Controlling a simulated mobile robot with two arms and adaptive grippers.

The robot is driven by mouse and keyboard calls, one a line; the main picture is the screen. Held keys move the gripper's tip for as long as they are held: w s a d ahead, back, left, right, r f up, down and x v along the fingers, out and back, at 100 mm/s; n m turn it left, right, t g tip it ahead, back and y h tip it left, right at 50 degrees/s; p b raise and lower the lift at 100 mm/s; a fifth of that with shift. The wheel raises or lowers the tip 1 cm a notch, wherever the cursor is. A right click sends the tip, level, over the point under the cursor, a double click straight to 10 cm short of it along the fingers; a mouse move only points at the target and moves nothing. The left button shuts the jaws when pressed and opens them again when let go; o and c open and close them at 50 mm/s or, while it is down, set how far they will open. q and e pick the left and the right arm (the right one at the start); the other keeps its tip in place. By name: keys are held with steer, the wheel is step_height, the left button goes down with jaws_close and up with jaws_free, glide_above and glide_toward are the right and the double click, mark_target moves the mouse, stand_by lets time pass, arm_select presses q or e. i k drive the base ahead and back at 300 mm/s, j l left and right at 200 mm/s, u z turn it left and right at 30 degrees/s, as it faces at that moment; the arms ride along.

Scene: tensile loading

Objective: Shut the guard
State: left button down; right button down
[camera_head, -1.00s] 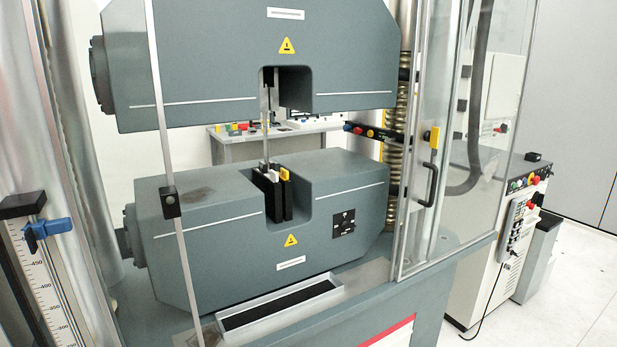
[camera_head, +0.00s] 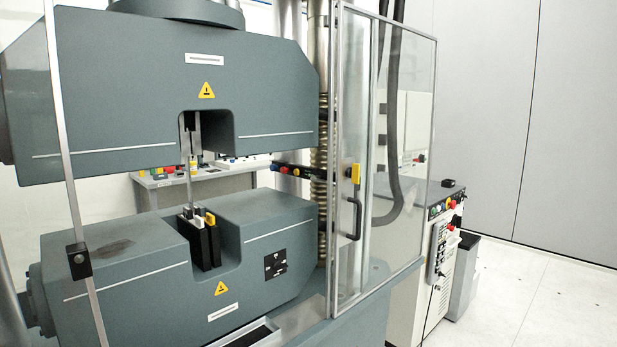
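The guard (camera_head: 410,150) is a clear panel in a metal frame. It stands swung open at the right side of the testing machine, leaving the front of the machine uncovered. Its black handle (camera_head: 352,219) is on the frame's near left part, below a yellow latch piece (camera_head: 355,173). Behind the opening are the upper grip block (camera_head: 270,85) and the lower grip block (camera_head: 115,255), with a thin upright specimen (camera_head: 188,170) between them. Neither of my grippers is in view.
A thin metal post with a black catch (camera_head: 79,260) stands at the left of the opening. A control cabinet (camera_head: 440,240) with coloured buttons and a grey bin (camera_head: 463,275) stand right of the guard. The floor (camera_head: 540,300) at the right is clear.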

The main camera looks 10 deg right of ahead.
mark_target(344, 199)
steer(key=i+l, duration=0.4)
steer(key=l, duration=0.15)
steer(key=i+l, duration=0.45)
steer(key=l, duration=0.15)
